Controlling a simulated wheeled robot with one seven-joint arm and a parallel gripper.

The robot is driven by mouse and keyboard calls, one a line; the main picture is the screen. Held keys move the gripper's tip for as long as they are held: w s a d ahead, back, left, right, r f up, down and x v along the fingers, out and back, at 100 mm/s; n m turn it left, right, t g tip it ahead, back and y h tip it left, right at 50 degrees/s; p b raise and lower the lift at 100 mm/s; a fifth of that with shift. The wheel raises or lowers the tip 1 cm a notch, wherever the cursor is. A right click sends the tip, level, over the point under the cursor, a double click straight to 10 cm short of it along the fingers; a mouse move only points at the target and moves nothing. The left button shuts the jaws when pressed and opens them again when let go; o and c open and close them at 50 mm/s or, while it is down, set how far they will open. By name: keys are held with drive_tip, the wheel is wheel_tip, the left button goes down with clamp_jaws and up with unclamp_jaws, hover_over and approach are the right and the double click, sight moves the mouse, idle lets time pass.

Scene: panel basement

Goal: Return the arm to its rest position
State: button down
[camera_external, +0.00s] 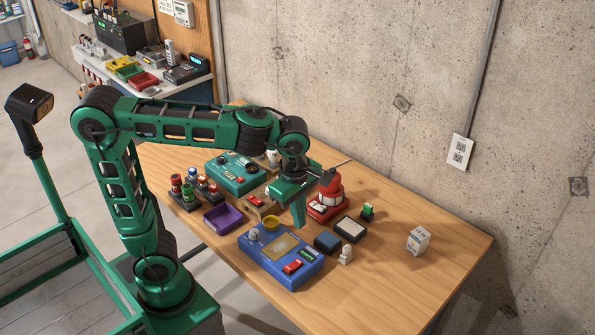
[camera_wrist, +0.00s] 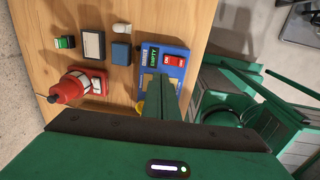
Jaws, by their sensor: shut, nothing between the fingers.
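My green arm reaches over the wooden table from its base at the left in the external view. My gripper (camera_external: 299,212) is shut and empty, pointing down above the back of the blue panel (camera_external: 268,268). In the wrist view its shut fingers (camera_wrist: 164,97) cover part of the blue panel (camera_wrist: 177,52). The panel has red buttons and a small display. The arm is bent at the elbow and stretched out forward, with the wrist over the middle of the table.
A red device (camera_external: 327,202) stands close to the right of my gripper. A concrete wall (camera_external: 390,60) rises behind. The table's front right is clear.

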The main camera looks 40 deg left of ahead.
drive_tip(key=shift+r, duration=0.35)
idle(0.4)
drive_tip(key=s+a+f+m, duration=0.6)
drive_tip(key=a+f+m, duration=0.1)
drive_tip(key=m, duration=0.5)
drive_tip(key=s+a+f+m+g, duration=0.1)
drive_tip(key=s+a+f+m, duration=0.6)
drive_tip(key=m, duration=0.5)
drive_tip(key=shift+a+f, duration=0.25)
drive_tip(key=shift+a, duration=0.9)
drive_tip(key=shift+s, duration=0.1)
drive_tip(key=shift+w+f, duration=0.25)
drive_tip(key=shift+w, duration=0.35)
